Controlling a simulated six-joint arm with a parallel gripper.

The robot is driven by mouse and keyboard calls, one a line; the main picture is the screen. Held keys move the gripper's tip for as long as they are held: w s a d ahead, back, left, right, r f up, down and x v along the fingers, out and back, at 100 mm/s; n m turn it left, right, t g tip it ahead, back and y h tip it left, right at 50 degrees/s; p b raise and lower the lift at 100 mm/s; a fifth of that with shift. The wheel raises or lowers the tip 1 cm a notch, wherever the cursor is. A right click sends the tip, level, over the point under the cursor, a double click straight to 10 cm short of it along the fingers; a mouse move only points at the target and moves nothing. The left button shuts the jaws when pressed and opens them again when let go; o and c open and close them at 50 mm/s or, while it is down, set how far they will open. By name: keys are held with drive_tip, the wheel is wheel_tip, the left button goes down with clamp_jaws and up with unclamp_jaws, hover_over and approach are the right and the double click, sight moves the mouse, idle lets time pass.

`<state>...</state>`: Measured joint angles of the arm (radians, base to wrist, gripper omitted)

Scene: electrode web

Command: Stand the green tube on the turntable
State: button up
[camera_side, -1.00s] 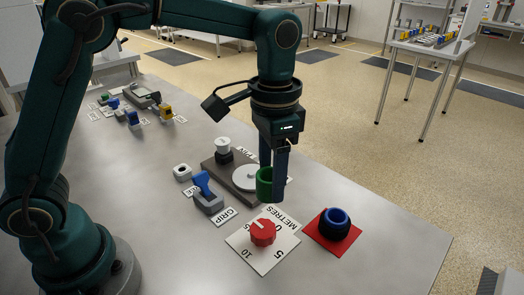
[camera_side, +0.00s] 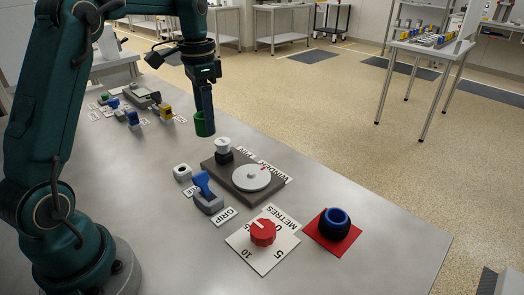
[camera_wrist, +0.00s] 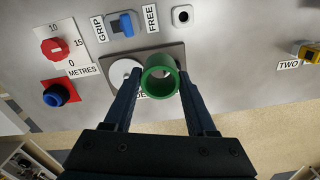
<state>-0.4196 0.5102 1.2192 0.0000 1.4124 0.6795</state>
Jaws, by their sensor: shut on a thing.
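The green tube (camera_side: 204,124) is held in my gripper (camera_side: 206,112), above the bench and behind the turntable plate in the side view. In the wrist view the green tube (camera_wrist: 159,77) sits between the two fingers of my gripper (camera_wrist: 158,88), its open end showing. The turntable (camera_side: 251,177) is a pale round disc with a small centre pin on a dark base plate. Nothing stands on the disc. In the wrist view the turntable (camera_wrist: 124,72) is partly hidden behind a finger and lies left of the tube.
A black and white post (camera_side: 222,149) stands on the same base plate. A blue lever (camera_side: 203,183), a white square nut (camera_side: 182,172), a red knob (camera_side: 262,232) and a blue-black ring (camera_side: 334,223) on a red square are nearby. More fixtures stand at the far left.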

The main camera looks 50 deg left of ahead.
hover_over(253, 173)
wheel_tip(253, 173, down, 6)
drive_tip(key=shift+a+f, duration=0.1)
drive_tip(key=shift+f, duration=1.95)
drive_tip(key=shift+f, duration=0.15)
drive_tip(key=o, duration=1.3)
drive_tip(key=shift+o, duration=0.2)
